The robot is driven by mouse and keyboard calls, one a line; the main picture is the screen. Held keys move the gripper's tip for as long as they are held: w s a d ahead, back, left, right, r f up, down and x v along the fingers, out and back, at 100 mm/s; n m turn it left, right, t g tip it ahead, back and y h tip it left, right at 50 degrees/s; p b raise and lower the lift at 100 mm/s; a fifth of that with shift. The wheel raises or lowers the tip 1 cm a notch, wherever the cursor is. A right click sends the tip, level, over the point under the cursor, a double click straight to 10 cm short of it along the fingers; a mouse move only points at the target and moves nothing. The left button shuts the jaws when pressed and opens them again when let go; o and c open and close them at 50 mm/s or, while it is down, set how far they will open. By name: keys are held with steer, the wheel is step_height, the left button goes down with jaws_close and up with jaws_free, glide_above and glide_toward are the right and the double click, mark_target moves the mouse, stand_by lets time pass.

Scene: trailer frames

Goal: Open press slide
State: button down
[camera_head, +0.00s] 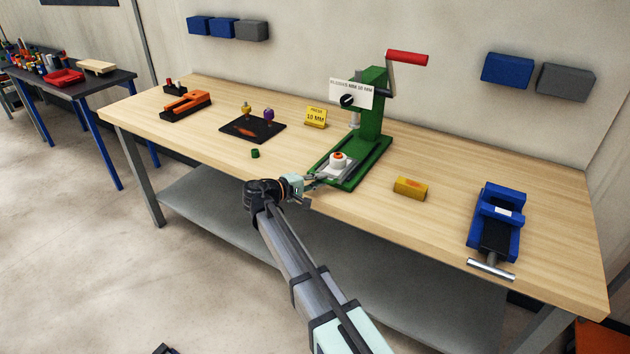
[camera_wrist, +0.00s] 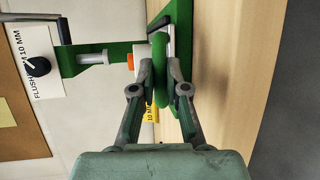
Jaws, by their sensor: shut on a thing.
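The green press (camera_head: 371,110) stands on the wooden bench with its red-ended lever at the top right. Its pale grey slide (camera_head: 334,170) lies on the green base and carries a white part with an orange centre (camera_head: 338,157). My gripper (camera_head: 313,183) is at the front left end of the slide, low over the base. In the wrist view, my gripper (camera_wrist: 161,75) has its fingers on both sides of a rounded green piece (camera_wrist: 161,70) and is shut on it. The orange centre (camera_wrist: 131,62) shows partly behind a finger. The finger contact is partly hidden.
A yellow block (camera_head: 410,188) and a blue vise (camera_head: 496,222) are to the right. A yellow sign (camera_head: 316,117), a dark mat with two plungers (camera_head: 252,129) and a small green cylinder (camera_head: 255,153) are to the left. The bench's front edge is close to my gripper.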

steer(key=c, duration=1.5)
jaws_free()
steer(key=shift+w, duration=0.1)
steer(key=shift+o, duration=0.2)
steer(key=v, duration=1.2)
